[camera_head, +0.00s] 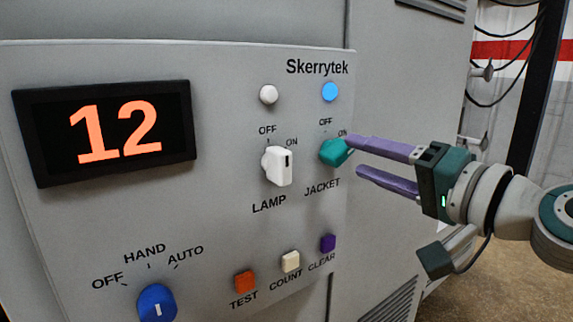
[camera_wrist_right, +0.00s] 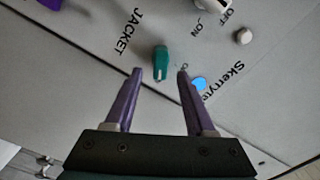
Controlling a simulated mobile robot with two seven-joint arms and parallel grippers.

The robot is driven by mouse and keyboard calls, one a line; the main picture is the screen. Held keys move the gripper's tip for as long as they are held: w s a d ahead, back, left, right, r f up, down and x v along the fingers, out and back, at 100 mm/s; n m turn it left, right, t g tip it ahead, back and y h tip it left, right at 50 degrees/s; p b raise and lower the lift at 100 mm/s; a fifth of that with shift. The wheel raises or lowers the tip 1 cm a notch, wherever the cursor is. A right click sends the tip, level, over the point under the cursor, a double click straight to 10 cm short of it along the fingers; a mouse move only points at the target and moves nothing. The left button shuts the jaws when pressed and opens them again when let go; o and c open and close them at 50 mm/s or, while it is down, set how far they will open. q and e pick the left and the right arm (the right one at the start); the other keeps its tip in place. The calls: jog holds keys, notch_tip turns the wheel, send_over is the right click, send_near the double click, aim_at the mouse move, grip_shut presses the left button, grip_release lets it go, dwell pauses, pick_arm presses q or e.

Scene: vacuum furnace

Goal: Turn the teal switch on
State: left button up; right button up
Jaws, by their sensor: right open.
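The teal switch (camera_head: 334,152) is a small knob on the grey panel, above the word JACKET and below OFF and ON marks. Its handle appears to lean to the upper right, toward the ON side. The round light (camera_head: 330,91) above it is bright blue. My right gripper (camera_head: 353,156) is open and empty, with its purple fingers pointing at the switch from the right. The upper fingertip overlaps the knob's right edge; I cannot tell if they touch. In the right wrist view the switch (camera_wrist_right: 161,63) shows just beyond the gap between the fingertips. My left gripper is out of view.
A white LAMP switch (camera_head: 277,166) is left of the teal one, with a pale light (camera_head: 268,94) above. Below are orange (camera_head: 245,281), cream (camera_head: 290,261) and purple (camera_head: 328,243) buttons. A blue knob (camera_head: 157,302) and a display (camera_head: 105,132) reading 12 are further left.

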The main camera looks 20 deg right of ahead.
jog(key=s, duration=0.2)
jog(key=s+b, duration=0.1)
jog(key=s, duration=0.1)
jog(key=s+d, duration=0.1)
jog(key=s, duration=0.1)
jog(key=shift+a, duration=0.1)
dwell(0.3)
